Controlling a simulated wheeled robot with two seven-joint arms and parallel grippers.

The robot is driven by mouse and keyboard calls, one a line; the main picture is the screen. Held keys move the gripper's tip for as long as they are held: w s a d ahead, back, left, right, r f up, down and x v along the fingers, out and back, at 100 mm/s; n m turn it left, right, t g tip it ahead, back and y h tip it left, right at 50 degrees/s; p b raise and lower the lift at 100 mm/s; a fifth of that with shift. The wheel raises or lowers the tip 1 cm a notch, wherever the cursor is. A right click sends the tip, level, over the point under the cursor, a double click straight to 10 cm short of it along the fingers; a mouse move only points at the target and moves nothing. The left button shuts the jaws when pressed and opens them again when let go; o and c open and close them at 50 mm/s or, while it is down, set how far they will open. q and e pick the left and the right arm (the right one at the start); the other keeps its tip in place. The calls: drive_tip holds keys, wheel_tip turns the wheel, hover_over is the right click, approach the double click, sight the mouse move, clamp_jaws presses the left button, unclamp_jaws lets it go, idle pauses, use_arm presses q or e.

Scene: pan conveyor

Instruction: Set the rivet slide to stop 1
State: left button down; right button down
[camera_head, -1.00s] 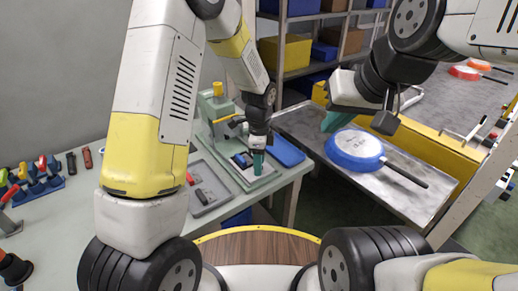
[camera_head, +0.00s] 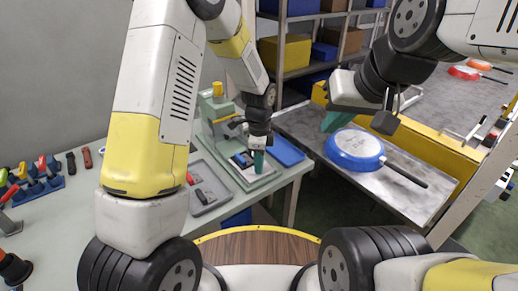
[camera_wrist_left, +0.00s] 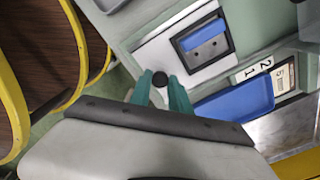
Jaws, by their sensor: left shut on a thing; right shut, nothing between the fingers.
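A grey-white slide plate (camera_wrist_left: 180,50) carries a blue part and a dark block with holes (camera_wrist_left: 207,48) in the left wrist view. It sits in a pale green fixture on the bench. A round black knob (camera_wrist_left: 160,78) lies at the plate's edge. My left gripper (camera_wrist_left: 162,88), with teal fingers, is shut on this knob. A scale (camera_wrist_left: 256,68) with the numbers 1 and 2 shows beside the plate. In the head view my left gripper (camera_head: 258,160) is low at the fixture's right side, hiding the knob. My right gripper (camera_head: 336,121) is shut and empty above the conveyor.
A blue pan (camera_head: 355,146) with a black handle lies on the metal conveyor (camera_head: 310,128). A green press (camera_head: 214,107) stands behind the fixture. A blue tray (camera_head: 286,151) is right of the fixture, and a grey tray (camera_head: 222,205) is left of it.

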idle(0.9)
use_arm(q)
drive_tip(key=w+a, duration=0.1)
drive_tip(key=w, duration=0.1)
drive_tip(key=w+a, duration=0.2)
drive_tip(key=w, duration=0.1)
drive_tip(key=w+a, duration=0.2)
drive_tip(key=shift+w+a, duration=0.15)
drive_tip(key=shift+w, duration=0.1)
drive_tip(key=c, duration=1.2)
unclamp_jaws()
drive_tip(key=shift+s, duration=0.1)
